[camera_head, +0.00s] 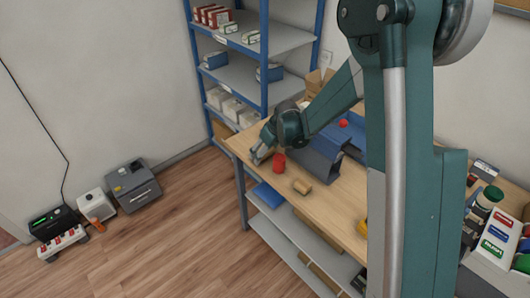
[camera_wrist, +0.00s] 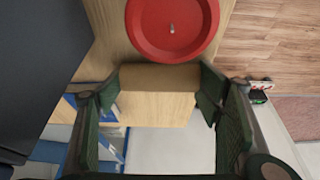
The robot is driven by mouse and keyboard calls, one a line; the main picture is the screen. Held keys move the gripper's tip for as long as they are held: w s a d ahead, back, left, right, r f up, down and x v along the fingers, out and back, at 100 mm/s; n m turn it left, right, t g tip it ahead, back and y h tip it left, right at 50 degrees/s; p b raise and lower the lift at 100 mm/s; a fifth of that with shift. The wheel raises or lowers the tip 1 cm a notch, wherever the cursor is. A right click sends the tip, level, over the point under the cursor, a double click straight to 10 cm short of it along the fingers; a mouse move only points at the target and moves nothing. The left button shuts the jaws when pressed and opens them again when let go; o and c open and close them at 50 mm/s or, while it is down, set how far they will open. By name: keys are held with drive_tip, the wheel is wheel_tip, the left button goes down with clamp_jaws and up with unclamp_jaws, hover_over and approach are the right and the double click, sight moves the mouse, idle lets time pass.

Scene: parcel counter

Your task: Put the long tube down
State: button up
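My gripper (camera_head: 261,154) is low over the far left end of the wooden table. In the wrist view its two green fingers (camera_wrist: 160,100) stand on both sides of a tan cardboard piece, which I take for the long tube (camera_wrist: 158,78). It fills the space between the pads. Only a short part of it shows, and its full length and far end are hidden. In the head view I cannot make it out clearly at the gripper. A red round object (camera_head: 279,163) stands on the table just right of my gripper; it shows from above in the wrist view (camera_wrist: 172,28).
A dark blue-grey holder (camera_head: 315,158) stands right of the gripper, with a small red thing (camera_head: 343,123) behind it. Blue shelving (camera_head: 265,60) stands behind.

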drive_tip(key=shift+o, duration=1.2)
drive_tip(key=shift+r, duration=0.25)
drive_tip(key=shift+v, duration=0.8)
wheel_tip(320, 180, up, 8)
drive_tip(key=shift+s+d+p, duration=0.2)
drive_tip(key=shift+d+p, duration=0.05)
drive_tip(key=shift+p, duration=0.15)
